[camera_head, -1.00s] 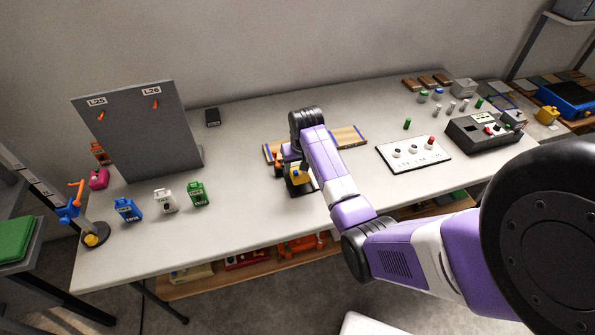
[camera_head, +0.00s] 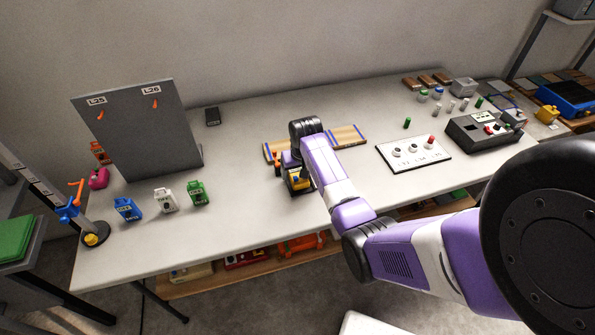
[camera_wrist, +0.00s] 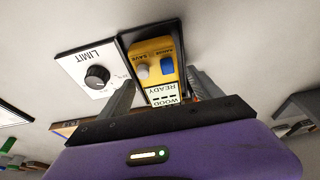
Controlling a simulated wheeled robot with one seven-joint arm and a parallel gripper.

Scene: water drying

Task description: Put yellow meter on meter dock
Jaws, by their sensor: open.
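The yellow meter (camera_wrist: 152,64) has a white knob, a blue button and a label reading READY and WOOD. In the wrist view it sits within the black dock (camera_wrist: 126,42), beside a white LIMIT panel. My gripper (camera_wrist: 160,80) is open, with one finger on each side of the meter's label end. Whether the fingers touch it is unclear. In the head view the yellow meter (camera_head: 298,182) shows just below my gripper (camera_head: 294,163), low over the table. My wrist hides part of the dock there.
The white LIMIT panel (camera_wrist: 92,76) with a black knob adjoins the dock. A wooden board (camera_head: 346,137) lies behind my gripper. Blue, white and green containers (camera_head: 198,193) stand at left before a grey panel (camera_head: 138,130). A white button panel (camera_head: 414,153) is at right.

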